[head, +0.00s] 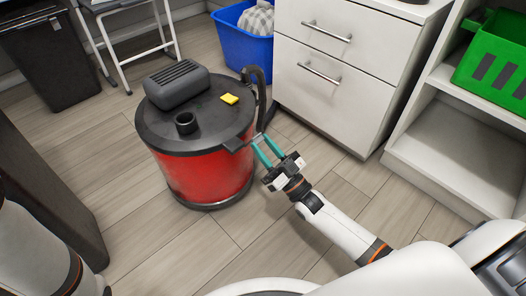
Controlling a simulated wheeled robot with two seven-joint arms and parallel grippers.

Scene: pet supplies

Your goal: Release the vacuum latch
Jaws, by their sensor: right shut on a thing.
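A red drum vacuum (203,174) with a black lid (207,128) stands upright on the floor, left of centre. A black latch (237,144) sticks out from the lid's rim on its right side. My right gripper (262,144) reaches in from the lower right, its teal fingers beside the latch at the vacuum's right edge. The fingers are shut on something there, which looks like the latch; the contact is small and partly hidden. My left gripper is not in view.
A white drawer cabinet (335,85) stands close behind the right gripper. A blue bin (243,42) is behind the vacuum. A green crate (497,65) sits on a shelf at right. A black bin (50,62) and a step stool (125,40) stand at back left. Floor in front is clear.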

